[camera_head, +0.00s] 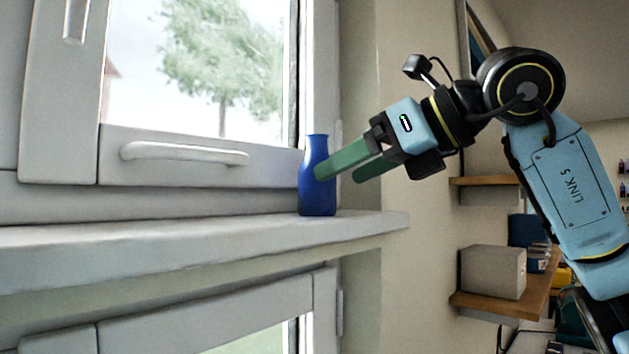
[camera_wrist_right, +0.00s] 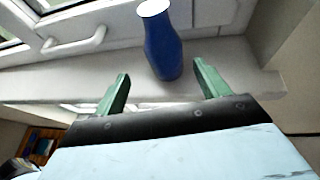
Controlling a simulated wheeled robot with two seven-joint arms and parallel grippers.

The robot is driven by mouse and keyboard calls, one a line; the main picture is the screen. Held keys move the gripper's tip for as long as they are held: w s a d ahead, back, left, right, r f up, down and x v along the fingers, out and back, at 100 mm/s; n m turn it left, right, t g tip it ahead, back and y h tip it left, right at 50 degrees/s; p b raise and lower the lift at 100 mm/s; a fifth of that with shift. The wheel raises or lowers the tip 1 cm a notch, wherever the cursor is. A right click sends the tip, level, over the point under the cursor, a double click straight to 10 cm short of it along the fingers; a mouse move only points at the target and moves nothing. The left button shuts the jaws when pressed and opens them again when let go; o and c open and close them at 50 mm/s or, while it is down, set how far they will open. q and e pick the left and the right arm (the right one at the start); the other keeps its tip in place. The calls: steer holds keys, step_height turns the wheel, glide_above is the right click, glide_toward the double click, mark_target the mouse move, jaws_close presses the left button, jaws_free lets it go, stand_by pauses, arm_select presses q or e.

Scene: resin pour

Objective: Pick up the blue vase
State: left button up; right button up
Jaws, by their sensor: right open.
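The blue vase (camera_head: 316,198) stands upright on the window sill near its right end in the head view. It also shows in the right wrist view (camera_wrist_right: 162,48), ahead of and between the two green fingers. My right gripper (camera_head: 336,176) is open and reaches the vase from the right, with one fingertip overlapping the vase in the head view. In the right wrist view the open fingers (camera_wrist_right: 160,84) lie one on each side of the vase's lower part, with nothing held. I cannot tell whether a finger touches it. My left gripper is not in view.
The window sill (camera_head: 150,245) is clear to the left of the vase. The window frame with a white handle (camera_head: 185,152) rises behind it. A wall lies to the right. Wooden shelves hold a grey box (camera_head: 492,272) and other items farther right.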

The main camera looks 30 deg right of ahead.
mark_target(332, 180)
steer(key=x, duration=0.2)
steer(key=shift+w+a+f, duration=0.15)
steer(key=shift+w, duration=0.15)
steer(key=shift+w+a+f, duration=0.1)
steer(key=shift+w, duration=0.1)
steer(key=shift+w+a+f+p, duration=0.15)
steer(key=shift+w+f+p, duration=0.1)
steer(key=shift+w+p, duration=0.35)
steer(key=x, duration=0.3)
steer(key=shift+w+p, duration=0.3)
steer(key=shift+w, duration=0.1)
steer(key=shift+w+f, duration=0.15)
steer(key=c, duration=1.1)
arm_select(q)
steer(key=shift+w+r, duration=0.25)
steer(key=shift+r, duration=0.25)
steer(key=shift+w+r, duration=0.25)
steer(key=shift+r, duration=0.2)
arm_select(e)
steer(key=shift+c, duration=0.4)
